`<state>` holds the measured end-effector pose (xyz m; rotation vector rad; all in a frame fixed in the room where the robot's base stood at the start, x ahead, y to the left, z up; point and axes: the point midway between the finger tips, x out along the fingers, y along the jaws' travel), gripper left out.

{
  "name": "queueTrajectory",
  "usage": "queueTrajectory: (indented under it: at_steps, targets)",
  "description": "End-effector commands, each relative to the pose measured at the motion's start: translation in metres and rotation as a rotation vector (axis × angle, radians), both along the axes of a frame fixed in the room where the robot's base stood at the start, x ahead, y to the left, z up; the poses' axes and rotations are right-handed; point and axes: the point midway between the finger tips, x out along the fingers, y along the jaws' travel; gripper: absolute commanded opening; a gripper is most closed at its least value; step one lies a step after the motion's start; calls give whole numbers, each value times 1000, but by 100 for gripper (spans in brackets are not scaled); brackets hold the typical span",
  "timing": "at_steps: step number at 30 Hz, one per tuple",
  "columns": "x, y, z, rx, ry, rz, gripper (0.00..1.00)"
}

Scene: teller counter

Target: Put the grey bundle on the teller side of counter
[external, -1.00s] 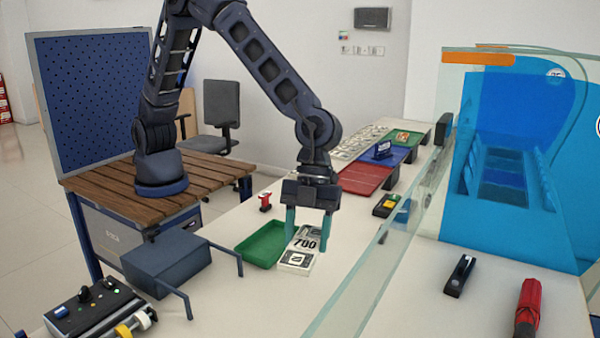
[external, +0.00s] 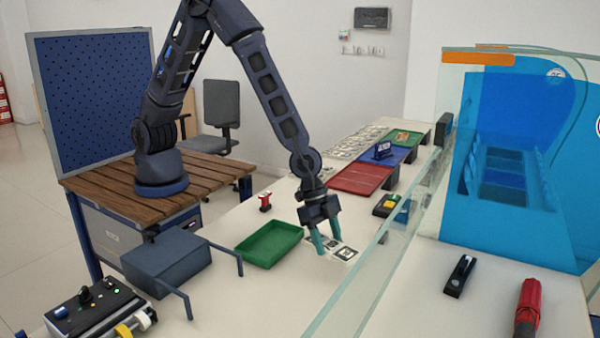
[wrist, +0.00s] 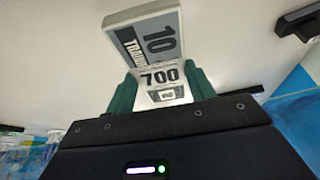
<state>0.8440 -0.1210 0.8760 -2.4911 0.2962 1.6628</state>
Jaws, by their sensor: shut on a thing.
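The grey bundle (external: 345,253) is a small banknote pack with dark markings. In the wrist view the bundle (wrist: 150,38) shows "10", "TRAINING" and a white part printed "700". My gripper (external: 329,243) is shut on it; in the wrist view the teal fingers (wrist: 160,90) sit on either side of the white part. The bundle is low over the counter (external: 250,300), on the robot's side of the glass screen (external: 385,255). I cannot tell whether it touches the counter. The fingers hide part of it.
An empty green tray (external: 270,244) lies just left of the bundle. Red (external: 360,179) and blue (external: 397,155) trays stand farther back. A black box with a yellow top (external: 386,205) is near the glass. A stapler (external: 460,275) and red umbrella (external: 528,305) lie beyond the glass.

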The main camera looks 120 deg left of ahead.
Motion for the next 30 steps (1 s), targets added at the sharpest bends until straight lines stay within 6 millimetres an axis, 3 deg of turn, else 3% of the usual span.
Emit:
queueTrajectory:
  at_steps: [3, 7, 16, 20, 30]
  targets:
    - [-12, 22, -13, 1, 2, 125, 30]
    - [-19, 36, -19, 0, 1, 208, 30]
    - [-21, 41, -14, -1, -2, 238, 30]
    - [-21, 40, 9, -1, -4, 236, 30]
    - [-21, 40, 115, -1, -5, 235, 30]
